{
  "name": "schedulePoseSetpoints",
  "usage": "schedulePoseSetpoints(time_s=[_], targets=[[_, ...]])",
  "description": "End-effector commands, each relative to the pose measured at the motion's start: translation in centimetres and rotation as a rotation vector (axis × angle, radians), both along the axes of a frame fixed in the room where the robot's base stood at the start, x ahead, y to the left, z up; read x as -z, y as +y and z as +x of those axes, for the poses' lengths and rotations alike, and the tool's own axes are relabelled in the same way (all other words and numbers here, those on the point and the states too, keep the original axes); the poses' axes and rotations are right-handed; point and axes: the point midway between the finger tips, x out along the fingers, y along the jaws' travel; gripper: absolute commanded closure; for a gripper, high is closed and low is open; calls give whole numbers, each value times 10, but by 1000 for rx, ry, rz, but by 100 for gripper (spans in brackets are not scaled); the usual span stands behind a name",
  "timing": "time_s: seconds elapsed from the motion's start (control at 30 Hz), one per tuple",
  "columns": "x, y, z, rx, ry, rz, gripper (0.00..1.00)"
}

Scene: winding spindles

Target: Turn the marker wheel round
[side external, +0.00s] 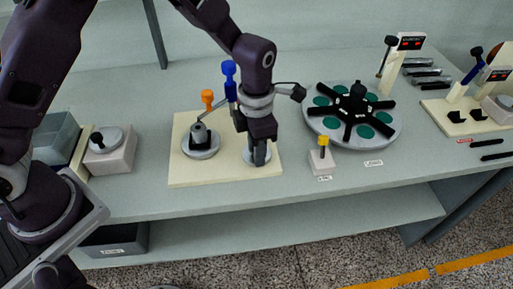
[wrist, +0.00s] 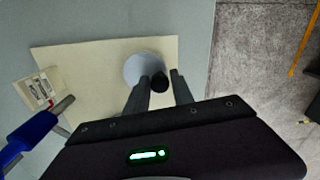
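A cream board (side external: 184,176) on the table carries two grey discs. The left disc (side external: 201,152) has a dark upright post. The right disc (side external: 249,153) is partly hidden under my gripper (side external: 257,158). In the wrist view that disc (wrist: 139,67) bears a dark round knob (wrist: 160,82). My gripper's fingers (wrist: 159,82) stand on either side of the knob, apart, with a narrow gap visible at the right. Contact at the left is unclear. No readable label shows which disc is the marker wheel. A larger wheel (side external: 311,124) with teal circles and black arms stands to the right.
A yellow-topped switch box (side external: 322,158) stands right of the board. A box with a round dial (side external: 108,150) is at left. The table's front strip is clear.

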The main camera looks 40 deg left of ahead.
Motion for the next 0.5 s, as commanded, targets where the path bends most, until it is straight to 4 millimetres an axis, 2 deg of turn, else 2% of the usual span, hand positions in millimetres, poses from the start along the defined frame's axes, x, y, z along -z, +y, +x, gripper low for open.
schedulePoseSetpoints(time_s=[0.03, 0.1, 0.13, 0.5], targets=[[0, 0, 0, 0, 0, 0, 83], [0, 0, 0, 0, 0, 0, 97], [0, 0, 0, 0, 0, 0, 100], [0, 1, -1, 42, 0, 0, 100]])
